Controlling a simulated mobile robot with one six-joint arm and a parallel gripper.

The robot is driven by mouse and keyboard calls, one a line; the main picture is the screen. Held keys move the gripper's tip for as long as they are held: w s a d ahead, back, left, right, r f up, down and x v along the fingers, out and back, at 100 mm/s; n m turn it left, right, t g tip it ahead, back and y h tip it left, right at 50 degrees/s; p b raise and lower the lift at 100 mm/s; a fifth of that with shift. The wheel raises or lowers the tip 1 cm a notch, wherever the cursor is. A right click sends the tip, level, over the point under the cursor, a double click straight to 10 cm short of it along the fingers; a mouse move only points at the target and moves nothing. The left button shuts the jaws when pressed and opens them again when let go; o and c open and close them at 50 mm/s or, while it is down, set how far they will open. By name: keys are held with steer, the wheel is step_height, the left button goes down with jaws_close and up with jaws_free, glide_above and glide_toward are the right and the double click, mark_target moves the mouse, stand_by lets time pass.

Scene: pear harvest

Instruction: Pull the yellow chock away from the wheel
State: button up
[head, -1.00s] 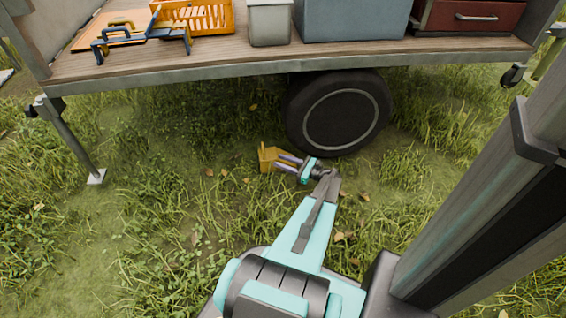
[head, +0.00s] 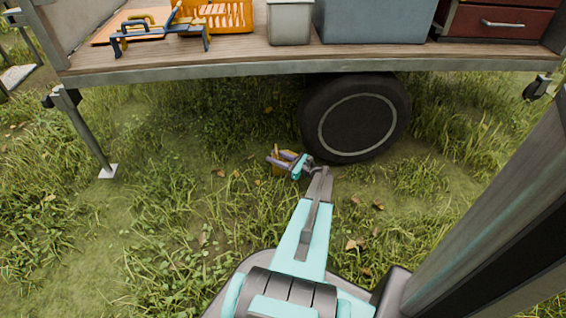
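The yellow chock (head: 284,171) sits low in the grass to the left of the trailer wheel (head: 357,118), with a small strip of grass seen between them. My gripper (head: 275,157) reaches in from the right side of the chock, between it and the wheel.
The trailer bed (head: 250,65) overhangs the wheel, carrying an orange crate (head: 222,14), a grey bin (head: 290,22) and a blue-grey box (head: 375,20). A support leg (head: 85,135) stands at the left. Open grass lies left and in front.

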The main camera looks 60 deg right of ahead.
steer(key=shift+w+a+b, duration=0.1)
steer(key=shift+w+b, duration=0.35)
steer(key=shift+w, duration=1.2)
jaws_close()
